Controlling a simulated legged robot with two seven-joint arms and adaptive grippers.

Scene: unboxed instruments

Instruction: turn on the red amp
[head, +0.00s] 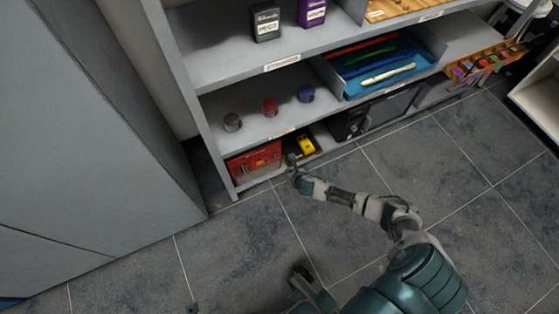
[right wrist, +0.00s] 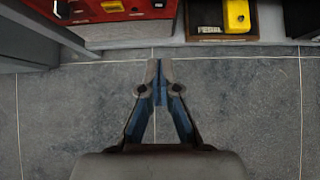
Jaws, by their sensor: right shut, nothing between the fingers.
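The red amp (head: 254,162) sits on the bottom shelf at its left end in the head view. Its red front with knobs and switches shows at the top left of the right wrist view (right wrist: 138,8), cut off by the frame edge. My right gripper (head: 291,160) is in front of the bottom shelf, to the right of the amp and apart from it. In the right wrist view its fingertips (right wrist: 160,70) are together and empty, over floor.
A yellow pedal (head: 305,145) in a dark box stands right of the amp. Above are grey, red and blue round items (head: 270,107) and a blue tray (head: 380,70). A grey cabinet (head: 90,130) stands left. The tiled floor (head: 240,240) in front is clear.

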